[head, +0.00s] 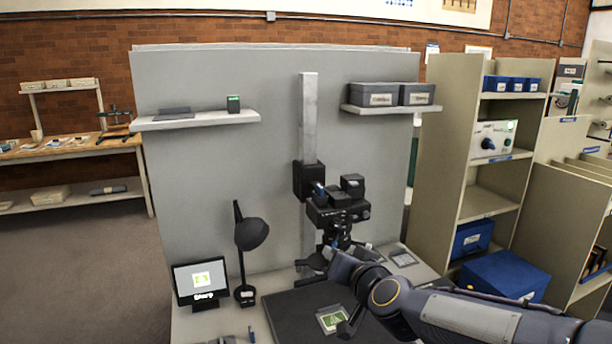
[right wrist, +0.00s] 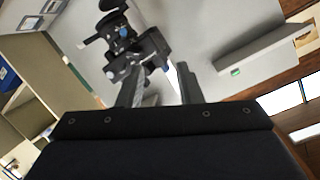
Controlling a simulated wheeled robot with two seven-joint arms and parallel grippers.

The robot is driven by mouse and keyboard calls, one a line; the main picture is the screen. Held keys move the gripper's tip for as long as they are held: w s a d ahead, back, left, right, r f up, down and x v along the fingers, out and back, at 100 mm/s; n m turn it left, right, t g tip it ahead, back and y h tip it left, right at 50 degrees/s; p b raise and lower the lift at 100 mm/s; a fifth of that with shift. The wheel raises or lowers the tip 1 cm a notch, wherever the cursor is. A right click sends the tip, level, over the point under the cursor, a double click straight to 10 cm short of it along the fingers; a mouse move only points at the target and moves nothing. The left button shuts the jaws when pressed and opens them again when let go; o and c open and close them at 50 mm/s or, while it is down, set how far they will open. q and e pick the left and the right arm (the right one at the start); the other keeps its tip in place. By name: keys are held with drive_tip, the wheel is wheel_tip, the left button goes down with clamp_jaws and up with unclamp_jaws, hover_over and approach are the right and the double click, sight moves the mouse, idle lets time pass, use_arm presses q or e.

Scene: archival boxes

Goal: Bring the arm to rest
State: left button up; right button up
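My right arm (head: 460,315) comes in from the right in the head view, over the front of the desk. Its wrist end is beside the foot of the camera stand and above the dark mat (head: 285,318). In the right wrist view, the two fingers of my right gripper (right wrist: 157,82) stand apart with nothing between them. A small green picture in a pale frame (head: 332,319) lies on the mat, partly covered by my arm. My left gripper is not in view.
A black camera (head: 338,208) hangs on a grey column (head: 309,125) behind my right wrist. A desk lamp (head: 250,235) and a small screen (head: 201,279) stand at left. Shelving (head: 465,150) and a blue box (head: 503,275) are at right.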

drive_tip(key=s+d+n+g+y+p, duration=0.15)
drive_tip(key=s+d, duration=0.25)
drive_tip(key=s, duration=0.4)
drive_tip(key=s+d+g, duration=0.2)
drive_tip(key=s+d, duration=0.3)
drive_tip(key=s, duration=0.2)
drive_tip(key=s+d+f+g+h, duration=0.1)
drive_tip(key=s+f, duration=0.3)
drive_tip(key=s, duration=0.5)
drive_tip(key=s+d+f+g+h+p, duration=0.1)
drive_tip(key=s+d+f+g, duration=0.2)
drive_tip(key=s, duration=0.6)
wheel_tip(320, 180, down, 3)
drive_tip(key=shift+d+r+m+g, duration=0.2)
drive_tip(key=shift+d+m+g, duration=0.1)
drive_tip(key=shift+m+g, duration=0.2)
drive_tip(key=shift+w, duration=0.1)
